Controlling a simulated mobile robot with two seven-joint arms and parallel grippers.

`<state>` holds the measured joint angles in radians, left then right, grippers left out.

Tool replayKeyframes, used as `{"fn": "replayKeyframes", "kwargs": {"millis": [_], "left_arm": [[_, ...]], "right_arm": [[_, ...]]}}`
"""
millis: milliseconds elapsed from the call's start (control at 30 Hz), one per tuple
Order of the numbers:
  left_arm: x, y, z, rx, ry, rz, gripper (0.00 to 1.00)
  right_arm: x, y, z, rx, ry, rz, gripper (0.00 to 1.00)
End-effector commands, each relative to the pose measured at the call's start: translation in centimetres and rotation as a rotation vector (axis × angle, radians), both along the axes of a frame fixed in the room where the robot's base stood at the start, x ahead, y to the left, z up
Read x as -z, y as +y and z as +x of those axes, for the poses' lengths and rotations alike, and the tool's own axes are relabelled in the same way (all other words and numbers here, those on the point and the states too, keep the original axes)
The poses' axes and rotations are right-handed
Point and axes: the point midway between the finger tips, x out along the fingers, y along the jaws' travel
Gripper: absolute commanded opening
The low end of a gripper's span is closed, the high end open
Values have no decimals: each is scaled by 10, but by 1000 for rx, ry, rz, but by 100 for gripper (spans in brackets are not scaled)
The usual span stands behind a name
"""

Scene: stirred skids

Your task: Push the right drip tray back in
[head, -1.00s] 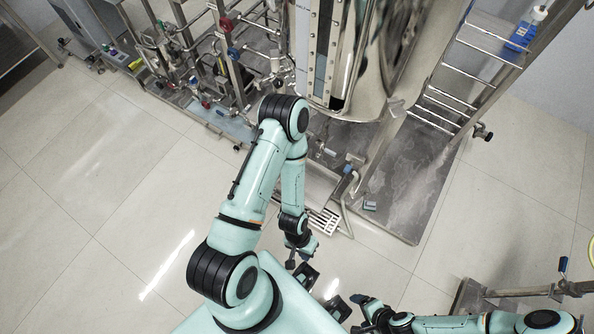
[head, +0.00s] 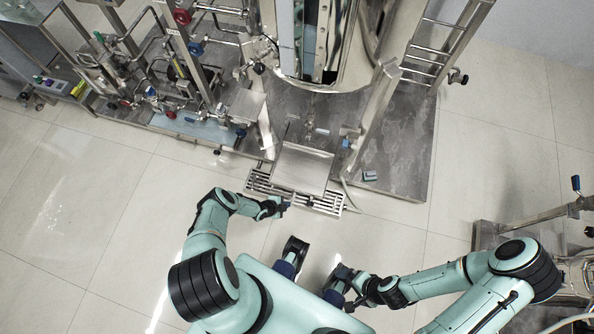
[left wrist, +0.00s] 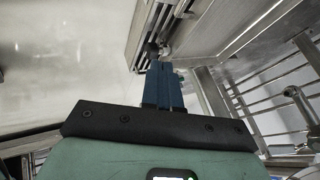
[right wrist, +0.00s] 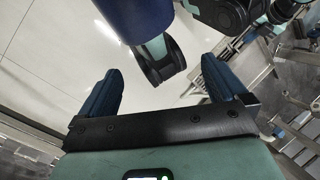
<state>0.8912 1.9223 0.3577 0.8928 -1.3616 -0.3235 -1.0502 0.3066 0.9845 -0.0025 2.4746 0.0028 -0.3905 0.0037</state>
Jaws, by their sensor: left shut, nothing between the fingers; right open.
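A slatted metal drip tray (head: 322,203) sticks out at the front of the skid, below a smooth metal plate. Its slats show on both sides of that plate, and the plate hides its middle. I cannot tell whether this is one tray or two side by side. My left gripper (head: 284,206) is shut and empty at the tray's front edge; contact is unclear. In the left wrist view its blue fingers (left wrist: 157,66) are together, pointing toward the slatted edge (left wrist: 146,38). My right gripper (head: 343,287) is open and empty, well in front of the tray. Its spread fingers show in the right wrist view (right wrist: 160,82).
The metal plate (head: 302,168) overhangs the tray, below a large steel vessel (head: 320,50). A thin hose (head: 352,193) runs by the tray's right end. Pipes and valves (head: 165,75) stand left. Another metal frame (head: 487,236) stands right. The floor in front is clear.

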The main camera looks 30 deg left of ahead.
Motion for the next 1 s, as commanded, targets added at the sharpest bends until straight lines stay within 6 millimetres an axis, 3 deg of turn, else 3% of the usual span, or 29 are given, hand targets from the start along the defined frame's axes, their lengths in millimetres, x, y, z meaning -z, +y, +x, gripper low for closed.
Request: {"fn": "replayKeyframes", "kwargs": {"millis": [167, 567, 767, 1000], "left_arm": [[15, 0, 5, 11, -7, 15, 0], [69, -17, 40, 9, -5, 13, 0], [86, -23, 53, 9, -4, 13, 0], [84, -16, 82, 8, -5, 13, 0]], "right_arm": [[11, 0, 2, 4, -11, -3, 99], [62, -2, 26, 22, -91, -18, 99], [86, -17, 58, 57, -180, -59, 99], [108, -32, 89, 90, -262, -100, 99]]}}
